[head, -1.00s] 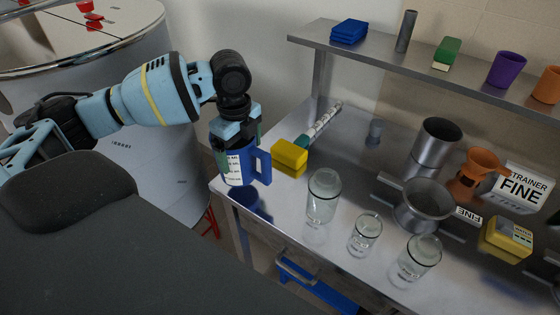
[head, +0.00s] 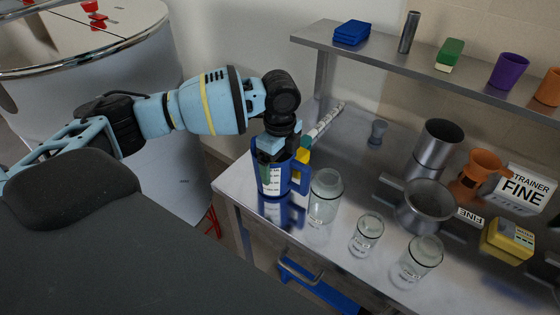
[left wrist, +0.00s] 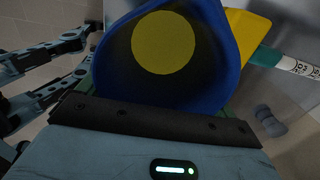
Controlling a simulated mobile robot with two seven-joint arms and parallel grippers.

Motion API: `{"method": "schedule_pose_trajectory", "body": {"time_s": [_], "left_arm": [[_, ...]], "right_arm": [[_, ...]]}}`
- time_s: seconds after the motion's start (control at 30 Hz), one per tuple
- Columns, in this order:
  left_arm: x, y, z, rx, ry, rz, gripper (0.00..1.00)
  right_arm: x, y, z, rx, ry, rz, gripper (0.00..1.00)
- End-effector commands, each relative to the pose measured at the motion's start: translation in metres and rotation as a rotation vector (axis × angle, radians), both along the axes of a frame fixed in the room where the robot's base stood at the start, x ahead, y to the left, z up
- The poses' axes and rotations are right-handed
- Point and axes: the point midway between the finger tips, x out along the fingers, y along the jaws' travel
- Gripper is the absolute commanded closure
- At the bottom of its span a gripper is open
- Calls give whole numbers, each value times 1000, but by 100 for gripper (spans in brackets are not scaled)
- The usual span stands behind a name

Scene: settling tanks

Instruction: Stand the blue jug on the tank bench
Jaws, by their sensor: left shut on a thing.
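The blue jug (head: 270,180), with a white label and a handle on its right, is upright at the left end of the metal tank bench (head: 234,188). My left gripper (head: 277,149) is shut on its upper part from above. The jug's base is over the bench top with a blue reflection just below it; I cannot tell whether it touches. In the left wrist view I look into the open jug (left wrist: 222,72), which shows a yellow round area inside. My right gripper is not in view.
A clear glass jar (head: 325,198) stands close to the jug's right. A yellow block (head: 304,156) is partly hidden behind the jug, near a white-and-green tube (head: 323,124). Two smaller jars, metal cups and a yellow box (head: 507,241) stand further right. A shelf (head: 420,72) runs above.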

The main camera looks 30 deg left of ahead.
Motion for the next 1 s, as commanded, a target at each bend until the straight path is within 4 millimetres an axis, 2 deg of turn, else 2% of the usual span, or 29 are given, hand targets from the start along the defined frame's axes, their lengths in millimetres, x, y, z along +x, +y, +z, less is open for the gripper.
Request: {"method": "schedule_pose_trajectory", "body": {"time_s": [0.4,0.43,0.5,0.77,0.87,1.0], "left_arm": [[0,-1,-6,-2,-2,-1,33],[0,0,-6,-2,-2,-1,6],[0,0,-6,-2,-2,-1,0],[0,0,-3,-1,-3,-1,0],[1,0,5,-1,-4,-1,0],[1,0,29,-3,-7,-1,0]], "right_arm": [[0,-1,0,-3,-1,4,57],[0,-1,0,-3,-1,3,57],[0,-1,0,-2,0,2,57],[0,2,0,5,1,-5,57],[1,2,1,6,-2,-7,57],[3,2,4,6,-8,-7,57]]}}
